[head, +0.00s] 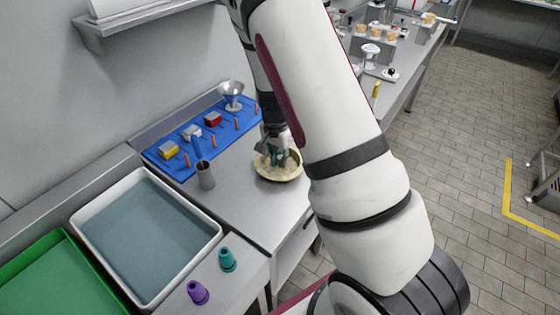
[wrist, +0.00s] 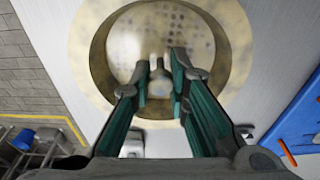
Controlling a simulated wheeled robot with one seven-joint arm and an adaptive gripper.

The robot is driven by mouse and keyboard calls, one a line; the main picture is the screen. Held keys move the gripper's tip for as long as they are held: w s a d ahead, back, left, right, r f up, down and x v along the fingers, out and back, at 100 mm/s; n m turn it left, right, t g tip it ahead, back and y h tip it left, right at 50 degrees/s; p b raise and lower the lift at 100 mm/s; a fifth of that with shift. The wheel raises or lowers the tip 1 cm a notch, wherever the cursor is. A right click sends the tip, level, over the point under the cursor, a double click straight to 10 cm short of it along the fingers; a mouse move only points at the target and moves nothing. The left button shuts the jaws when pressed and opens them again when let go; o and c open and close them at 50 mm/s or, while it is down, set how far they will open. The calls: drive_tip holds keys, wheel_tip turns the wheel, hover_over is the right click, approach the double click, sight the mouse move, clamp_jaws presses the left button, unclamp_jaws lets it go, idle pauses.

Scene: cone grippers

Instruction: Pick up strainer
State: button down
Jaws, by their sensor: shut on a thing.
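The strainer (head: 291,174) is a round, shallow, pale-gold bowl near the front edge of the metal counter. In the wrist view its wide beige rim (wrist: 237,45) surrounds a lighter base with rows of small dark holes. My gripper (head: 279,158) points down into it from above. In the wrist view the two green-padded fingers (wrist: 160,74) are closed around a small grey upright part at the strainer's middle. The fingers hide part of the near side of the bowl. I cannot tell whether the strainer rests on the counter or hangs just above it.
A blue mat (head: 222,131) with small blocks, orange pegs and a metal funnel (head: 232,90) lies behind. A grey cup (head: 205,175) stands to the left. A white tray (head: 84,214), a green tray (head: 50,270) and teal (head: 227,260) and purple (head: 198,292) cones are nearer.

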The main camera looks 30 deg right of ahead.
drive_tip(key=r, duration=0.1)
drive_tip(key=s+r, duration=0.1)
drive_tip(key=shift+r, duration=0.35)
drive_tip(key=s+d+r+b, duration=0.1)
drive_tip(key=s+d, duration=0.1)
drive_tip(key=s, duration=1.3)
drive_tip(key=shift+r, duration=0.15)
drive_tip(key=shift+d, duration=0.1)
